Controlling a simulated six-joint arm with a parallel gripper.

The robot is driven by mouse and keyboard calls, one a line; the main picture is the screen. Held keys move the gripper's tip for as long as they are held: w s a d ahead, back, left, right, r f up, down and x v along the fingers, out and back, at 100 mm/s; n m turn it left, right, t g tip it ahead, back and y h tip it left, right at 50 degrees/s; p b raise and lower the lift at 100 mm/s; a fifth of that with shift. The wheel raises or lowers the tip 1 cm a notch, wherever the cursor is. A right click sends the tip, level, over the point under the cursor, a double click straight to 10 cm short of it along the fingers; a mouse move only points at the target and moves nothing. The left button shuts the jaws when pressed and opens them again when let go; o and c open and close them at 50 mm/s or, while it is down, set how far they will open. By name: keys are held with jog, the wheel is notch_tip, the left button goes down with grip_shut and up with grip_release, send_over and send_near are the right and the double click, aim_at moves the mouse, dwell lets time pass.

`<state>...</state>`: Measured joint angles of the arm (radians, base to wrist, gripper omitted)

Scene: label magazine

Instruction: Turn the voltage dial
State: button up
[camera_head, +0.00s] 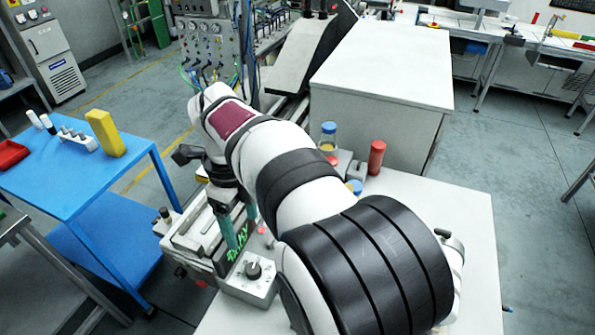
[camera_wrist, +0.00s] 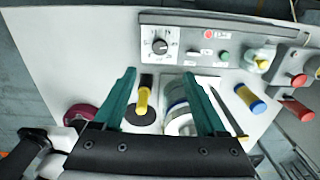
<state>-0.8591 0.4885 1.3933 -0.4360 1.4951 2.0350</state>
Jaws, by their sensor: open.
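The voltage dial is a dark round knob with a pointer on a grey control box; it shows in the head view (camera_head: 254,269) and near the top of the wrist view (camera_wrist: 160,46). Scale marks ring it, but the setting is too small to read. My gripper (camera_head: 242,236) points down close to the box in the head view. In the wrist view my gripper (camera_wrist: 160,74) has its two teal fingers spread wide, with nothing held between them. The dial lies beyond the fingertips, apart from them. My arm hides part of the bench in the head view.
A red button (camera_wrist: 209,34) and green button (camera_wrist: 223,54) sit right of the dial. A yellow-handled item (camera_wrist: 144,94) and a pale cylinder (camera_wrist: 178,108) appear between the fingers. A blue-yellow cylinder (camera_wrist: 249,98) lies to the right. A blue table (camera_head: 60,192) stands left.

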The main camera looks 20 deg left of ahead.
aim_at(253, 268)
notch_tip(253, 268, down, 15)
jog(key=shift+d+f, duration=0.1)
grip_shut()
dwell(0.4)
